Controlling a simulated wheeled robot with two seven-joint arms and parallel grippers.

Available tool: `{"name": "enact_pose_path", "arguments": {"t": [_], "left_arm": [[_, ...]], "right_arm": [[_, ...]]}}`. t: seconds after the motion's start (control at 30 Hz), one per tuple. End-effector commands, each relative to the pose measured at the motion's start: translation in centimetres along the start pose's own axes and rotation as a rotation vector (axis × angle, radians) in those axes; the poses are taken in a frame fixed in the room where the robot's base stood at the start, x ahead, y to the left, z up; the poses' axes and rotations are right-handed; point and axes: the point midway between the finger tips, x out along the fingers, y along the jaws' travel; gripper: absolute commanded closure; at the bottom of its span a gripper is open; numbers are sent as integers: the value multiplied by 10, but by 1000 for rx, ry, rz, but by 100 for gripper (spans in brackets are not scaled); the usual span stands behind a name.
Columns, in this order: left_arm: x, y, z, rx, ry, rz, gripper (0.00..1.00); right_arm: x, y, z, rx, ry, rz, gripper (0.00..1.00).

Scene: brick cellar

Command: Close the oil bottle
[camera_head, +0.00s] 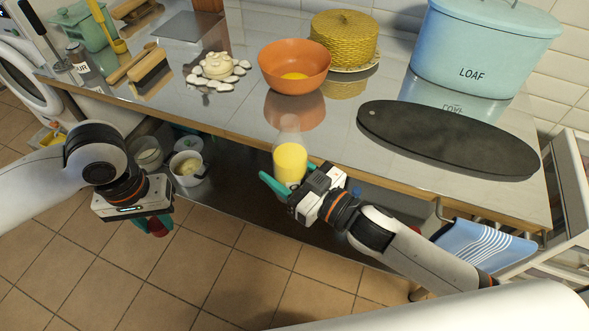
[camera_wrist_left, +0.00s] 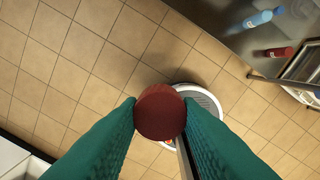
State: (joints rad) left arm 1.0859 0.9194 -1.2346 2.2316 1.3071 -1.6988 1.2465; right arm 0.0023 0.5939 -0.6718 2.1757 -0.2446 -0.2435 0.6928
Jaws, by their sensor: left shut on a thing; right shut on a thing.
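The oil bottle (camera_head: 290,160) is clear with yellow contents and a white label low down. It stands upright in front of the table's front edge, and its neck shows no cap. My right gripper (camera_head: 288,186) is shut on its lower part. My left gripper (camera_head: 153,225) is shut on a dark red round cap (camera_wrist_left: 160,112), held between its teal fingers, well to the left of the bottle and lower in the picture. The cap also shows in the head view (camera_head: 158,229), partly hidden by the fingers.
White pots (camera_head: 188,167) stand on the lower shelf.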

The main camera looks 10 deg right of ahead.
Motion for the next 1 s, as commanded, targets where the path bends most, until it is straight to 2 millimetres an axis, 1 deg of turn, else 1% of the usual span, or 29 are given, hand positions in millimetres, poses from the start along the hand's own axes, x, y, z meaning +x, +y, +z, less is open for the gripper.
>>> {"name": "enact_pose_path", "arguments": {"t": [0.33, 0.47, 0.57, 0.67, 0.8, 0.87, 1.0], "left_arm": [[-1, -1, 1, 0, -1, 0, 90], [-10, -13, 12, -1, -5, -2, 90], [-26, -32, 28, -2, -8, -2, 90], [-49, -58, 45, -1, -9, 0, 90], [-87, -96, 64, 3, -9, 1, 90], [-103, -112, 68, 5, -8, 2, 90], [-144, -151, 74, 13, -9, 3, 90]], "right_arm": [[0, 0, 0, 1, -1, 1, 87], [0, 0, 1, 0, -2, 1, 87], [0, 0, 1, 0, -2, 1, 87], [0, 0, 1, 0, -3, 1, 87], [0, 0, 1, 0, -3, 1, 87], [0, 0, 1, 0, -3, 1, 87], [0, 0, 1, 0, -3, 1, 87]]}}
